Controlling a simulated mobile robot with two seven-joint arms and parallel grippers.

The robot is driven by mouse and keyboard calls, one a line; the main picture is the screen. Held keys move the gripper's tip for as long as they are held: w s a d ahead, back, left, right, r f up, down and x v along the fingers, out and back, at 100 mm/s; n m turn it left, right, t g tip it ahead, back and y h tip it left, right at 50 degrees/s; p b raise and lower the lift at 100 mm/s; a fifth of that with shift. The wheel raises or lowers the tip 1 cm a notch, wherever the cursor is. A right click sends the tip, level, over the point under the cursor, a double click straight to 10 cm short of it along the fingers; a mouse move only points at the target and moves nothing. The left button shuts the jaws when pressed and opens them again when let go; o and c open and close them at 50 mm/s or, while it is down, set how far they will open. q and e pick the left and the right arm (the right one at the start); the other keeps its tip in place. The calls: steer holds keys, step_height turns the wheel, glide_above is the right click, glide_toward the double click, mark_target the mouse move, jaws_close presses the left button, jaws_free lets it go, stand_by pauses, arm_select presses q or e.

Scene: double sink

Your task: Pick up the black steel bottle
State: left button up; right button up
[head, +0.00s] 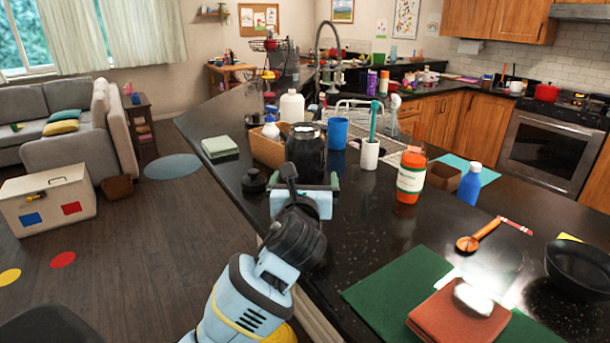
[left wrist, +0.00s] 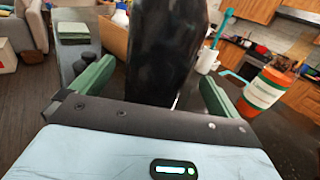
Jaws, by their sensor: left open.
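The black steel bottle (head: 306,152) stands upright on the dark counter, in front of a brown box. It also fills the upper middle of the left wrist view (left wrist: 166,45), where its top is cut off. My left gripper (head: 298,184) is open, on the near side of the bottle. In the left wrist view its green fingers (left wrist: 155,88) lie to either side of the bottle, with gaps showing. Its body hides the bottle's lower part in the head view. My right gripper is not in view.
A black lid (head: 254,181) lies left of the bottle. A blue cup (head: 337,132), a white holder (head: 369,154) and an orange bottle (head: 411,175) stand to its right. The brown box (head: 268,150) is close behind. The counter front right holds a green mat (head: 385,290).

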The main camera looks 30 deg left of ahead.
arm_select(q)
steer(key=shift+x, duration=2.55)
steer(key=shift+a+f, duration=0.1)
steer(key=shift+f, duration=0.1)
steer(key=shift+c, duration=0.4)
steer(key=c, duration=1.4)
steer(key=shift+r, duration=0.15)
steer(key=shift+c, duration=0.7)
steer(key=shift+r, duration=0.1)
